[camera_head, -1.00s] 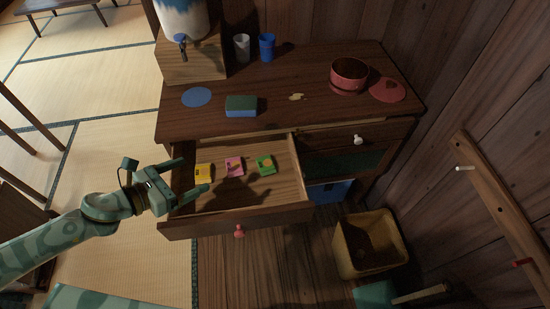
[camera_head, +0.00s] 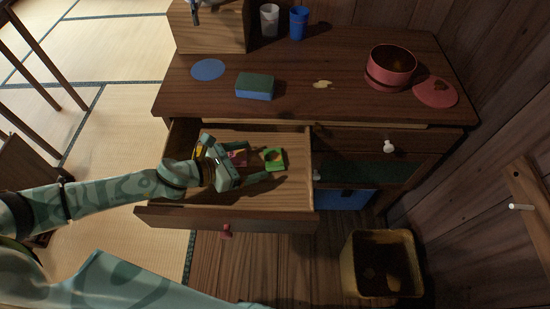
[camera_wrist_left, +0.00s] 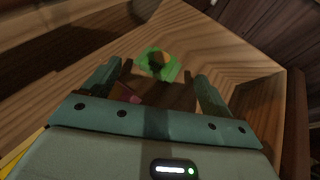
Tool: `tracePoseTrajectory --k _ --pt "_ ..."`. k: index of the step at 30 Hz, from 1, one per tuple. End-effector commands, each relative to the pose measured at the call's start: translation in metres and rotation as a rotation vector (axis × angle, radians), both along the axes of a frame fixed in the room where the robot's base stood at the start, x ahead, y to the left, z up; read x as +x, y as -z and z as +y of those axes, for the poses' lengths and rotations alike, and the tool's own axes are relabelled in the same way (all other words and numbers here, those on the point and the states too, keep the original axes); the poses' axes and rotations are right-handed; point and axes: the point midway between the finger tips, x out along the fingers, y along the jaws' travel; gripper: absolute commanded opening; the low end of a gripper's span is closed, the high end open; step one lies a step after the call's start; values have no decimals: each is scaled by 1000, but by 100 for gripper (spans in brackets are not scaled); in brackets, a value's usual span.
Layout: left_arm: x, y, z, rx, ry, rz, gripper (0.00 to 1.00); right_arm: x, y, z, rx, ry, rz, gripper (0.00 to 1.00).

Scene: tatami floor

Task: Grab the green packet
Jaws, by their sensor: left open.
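The green packet (camera_head: 275,159) lies flat in the open drawer (camera_head: 292,190), with an orange spot on its face. In the left wrist view the green packet (camera_wrist_left: 158,65) is ahead, just beyond and between the fingertips. My left gripper (camera_head: 257,165) is open in the drawer, to the left of the packet, pointing at it; nothing is held. In the left wrist view its two fingers (camera_wrist_left: 155,78) stand apart. A pink packet (camera_head: 238,158) and a yellow packet (camera_head: 196,149) are partly hidden by my gripper. My right gripper does not show.
The drawer walls surround the packets. On the cabinet top (camera_head: 330,110) are a sponge (camera_head: 255,87), a blue disc (camera_head: 208,69), cups (camera_head: 298,23), a pink pot (camera_head: 390,66) and its lid (camera_head: 436,92). A bin (camera_head: 381,265) stands at the lower right.

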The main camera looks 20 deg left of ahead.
Motion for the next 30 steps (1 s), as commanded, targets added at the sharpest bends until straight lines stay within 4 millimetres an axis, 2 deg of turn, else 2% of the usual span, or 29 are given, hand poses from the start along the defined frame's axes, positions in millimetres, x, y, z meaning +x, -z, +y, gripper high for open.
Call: tracePoseTrajectory --k 7,12,16,24,30 --pt "15 12 -14 -2 1 3 86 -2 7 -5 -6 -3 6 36" --pt "30 34 -30 -3 1 5 86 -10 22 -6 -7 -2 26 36" --pt "42 37 -39 -1 0 2 86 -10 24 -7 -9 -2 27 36" --pt "44 35 -41 0 1 2 86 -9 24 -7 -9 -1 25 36" --pt "44 35 -41 0 1 2 30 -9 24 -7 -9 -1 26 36"
